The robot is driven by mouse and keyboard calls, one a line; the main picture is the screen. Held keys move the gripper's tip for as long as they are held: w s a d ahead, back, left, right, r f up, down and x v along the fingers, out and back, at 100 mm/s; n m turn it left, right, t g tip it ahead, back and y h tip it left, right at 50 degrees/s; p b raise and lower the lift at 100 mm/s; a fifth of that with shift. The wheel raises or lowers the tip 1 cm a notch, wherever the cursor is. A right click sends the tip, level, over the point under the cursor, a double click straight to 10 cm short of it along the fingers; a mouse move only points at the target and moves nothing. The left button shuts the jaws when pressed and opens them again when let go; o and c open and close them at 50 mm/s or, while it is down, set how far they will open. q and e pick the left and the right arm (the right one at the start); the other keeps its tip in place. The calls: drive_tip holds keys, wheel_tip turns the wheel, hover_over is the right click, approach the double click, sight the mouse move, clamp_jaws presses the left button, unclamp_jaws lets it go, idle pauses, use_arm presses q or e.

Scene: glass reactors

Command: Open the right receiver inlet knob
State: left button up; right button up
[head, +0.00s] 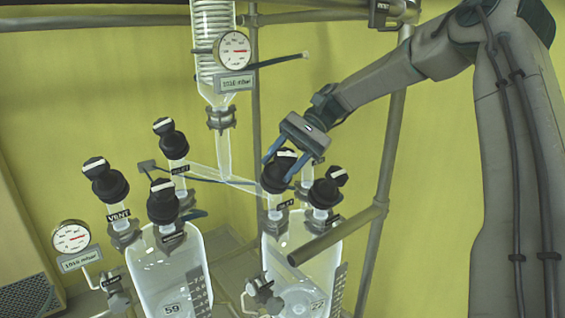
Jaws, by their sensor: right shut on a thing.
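The right receiver (318,255) is a clear glass vessel at the lower middle of the head view, with a label 22. Its inlet knob (277,176) is black with a white mark on top and sits upright above a small, partly legible label. My right gripper (281,166) reaches in from the upper right and is shut on this knob, with its bluish fingers on either side. The fingers hide part of the knob. My left gripper is not in view.
Another black knob (328,188) stands close to the right on the same vessel. The left receiver (168,272), labelled 59, carries several similar knobs. A glass column with a gauge (232,51) rises behind. A metal frame pole (392,135) stands to the right; a horizontal bar (330,238) crosses the right receiver.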

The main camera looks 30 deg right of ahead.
drive_tip(key=shift+s+f, duration=0.1)
drive_tip(key=shift+f, duration=0.15)
drive_tip(key=o, duration=0.8)
drive_tip(key=shift+o, duration=1)
drive_tip(key=shift+a+r, duration=0.1)
drive_tip(key=shift+r, duration=0.05)
drive_tip(key=shift+d+r, duration=0.15)
drive_tip(key=shift+d, duration=0.15)
drive_tip(key=b+v, duration=0.4)
drive_tip(key=v, duration=0.6)
drive_tip(key=shift+r, duration=0.1)
drive_tip(key=shift+a, duration=0.1)
